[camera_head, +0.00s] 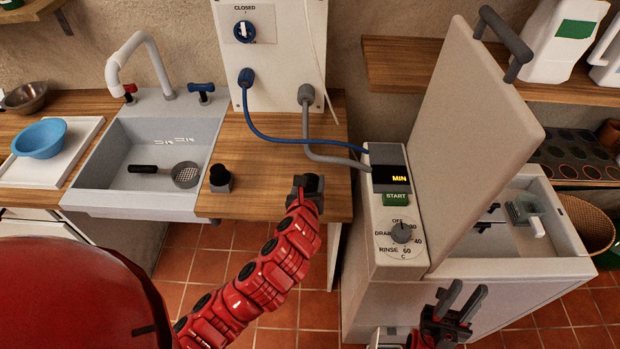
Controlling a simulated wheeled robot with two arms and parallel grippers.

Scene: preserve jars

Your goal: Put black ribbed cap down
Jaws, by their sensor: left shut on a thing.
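My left gripper (308,184) is at the end of the red arm, over the front right part of the wooden counter. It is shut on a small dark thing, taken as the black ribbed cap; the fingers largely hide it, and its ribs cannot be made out. My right gripper (458,302) is in front of the white machine at the lower right. Its two grey fingers are apart, with nothing seen between them.
A short fitting with a black top (220,176) stands on the counter (262,205), right of the sink (110,185). Bare wood lies between it and my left gripper. The machine (385,220) stands to the right with its lid (480,130) raised. Blue and grey hoses cross behind.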

